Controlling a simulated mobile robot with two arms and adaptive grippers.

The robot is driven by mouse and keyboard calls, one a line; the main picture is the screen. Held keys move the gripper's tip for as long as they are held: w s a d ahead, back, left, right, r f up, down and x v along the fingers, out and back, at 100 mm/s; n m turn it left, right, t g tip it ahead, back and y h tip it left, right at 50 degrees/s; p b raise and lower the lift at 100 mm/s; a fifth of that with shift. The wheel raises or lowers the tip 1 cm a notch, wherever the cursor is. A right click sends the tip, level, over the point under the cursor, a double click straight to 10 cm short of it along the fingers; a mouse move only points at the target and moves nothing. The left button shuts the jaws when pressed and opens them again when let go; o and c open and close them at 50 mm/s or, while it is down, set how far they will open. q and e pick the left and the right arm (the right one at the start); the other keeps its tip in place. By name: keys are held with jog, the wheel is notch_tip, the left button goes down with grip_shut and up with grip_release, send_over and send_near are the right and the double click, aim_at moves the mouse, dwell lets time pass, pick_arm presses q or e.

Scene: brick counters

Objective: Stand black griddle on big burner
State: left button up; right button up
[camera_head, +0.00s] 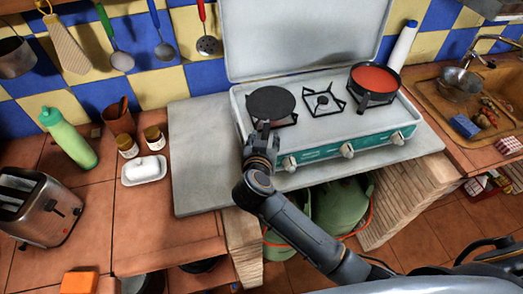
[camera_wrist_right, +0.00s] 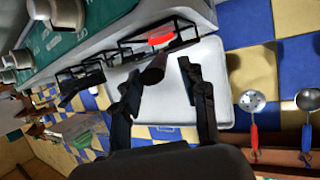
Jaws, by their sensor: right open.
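The black griddle (camera_head: 270,102) is a round dark disc. In the head view it lies about level over the left burner (camera_head: 288,121) of the white camping stove, mostly covering it. My right gripper (camera_head: 263,127) is at the front edge of the griddle, with its arm reaching up from below. In the right wrist view its two fingers (camera_wrist_right: 163,92) are apart. A dark stub (camera_wrist_right: 154,68) shows between them; I cannot tell if it is a handle. Whether the fingers touch the griddle is unclear. My left gripper is not in view.
A pan of red sauce (camera_head: 375,79) stands on the right burner. The small middle burner (camera_head: 323,102) is bare. The open stove lid (camera_head: 300,40) stands behind. A butter dish (camera_head: 144,171), jars and a green bottle (camera_head: 68,138) are to the left. The grey slab (camera_head: 200,160) is clear.

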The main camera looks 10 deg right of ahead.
jog(key=v, duration=1)
jog(key=shift+b, duration=0.45)
jog(key=shift+d, duration=0.1)
